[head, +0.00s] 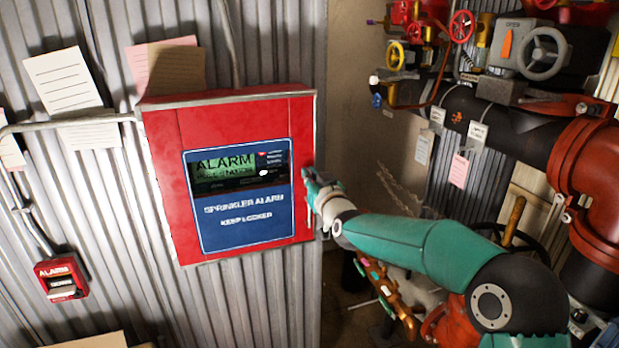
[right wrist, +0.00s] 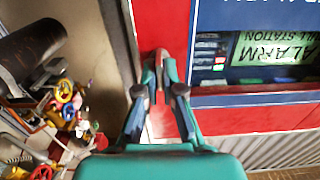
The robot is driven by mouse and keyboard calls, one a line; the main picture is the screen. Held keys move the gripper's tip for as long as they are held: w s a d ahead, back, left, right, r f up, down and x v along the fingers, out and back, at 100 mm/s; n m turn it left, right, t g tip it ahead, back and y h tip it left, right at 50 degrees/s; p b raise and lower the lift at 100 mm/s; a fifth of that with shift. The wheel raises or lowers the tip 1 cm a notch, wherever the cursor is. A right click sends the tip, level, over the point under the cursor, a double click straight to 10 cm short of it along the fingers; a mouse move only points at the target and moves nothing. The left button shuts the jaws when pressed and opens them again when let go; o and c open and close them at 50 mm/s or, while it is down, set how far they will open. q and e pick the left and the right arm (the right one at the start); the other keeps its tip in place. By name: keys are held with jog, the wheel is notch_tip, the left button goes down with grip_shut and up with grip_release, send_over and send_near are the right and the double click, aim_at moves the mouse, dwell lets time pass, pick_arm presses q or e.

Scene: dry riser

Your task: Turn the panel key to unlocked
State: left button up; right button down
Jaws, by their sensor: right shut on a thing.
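The red alarm panel (head: 160,190) hangs on the corrugated wall, left of centre in the head view. Its blue front plate (head: 245,225) reads "SPRINKLER ALARM KEEP LOCKED", and its lit display (head: 222,175) reads "ALARM". My right gripper (head: 309,184) reaches in from the right to the panel's right edge. In the right wrist view the panel appears upside down, and the gripper's fingers (right wrist: 160,82) close together against its red edge. They are shut on the panel key, which the fingertips mostly hide; its turned position cannot be told. My left gripper is not in view.
A red pull station (head: 61,279) is on the wall at lower left. Paper notes (head: 64,80) hang around the panel. Dark and red pipes with valves and a grey handwheel (head: 541,53) crowd the right side. The wall below the panel is clear.

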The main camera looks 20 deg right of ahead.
jog(key=m+b, duration=0.4)
jog(key=b, duration=0.1)
jog(key=shift+d+f+b, duration=0.1)
jog(key=shift+f+b, duration=0.2)
jog(key=m+b, duration=0.2)
jog(key=m, duration=0.2)
jog(key=m+b, duration=0.2)
jog(key=m, duration=0.3)
jog(key=m+b, duration=0.2)
jog(key=m, duration=0.2)
jog(key=shift+d+f+m+b, duration=0.2)
jog(key=shift+d+m+b, duration=0.1)
jog(key=shift+m+b, duration=0.1)
jog(key=c, duration=1.3)
grip_release()
jog(key=shift+r, duration=0.1)
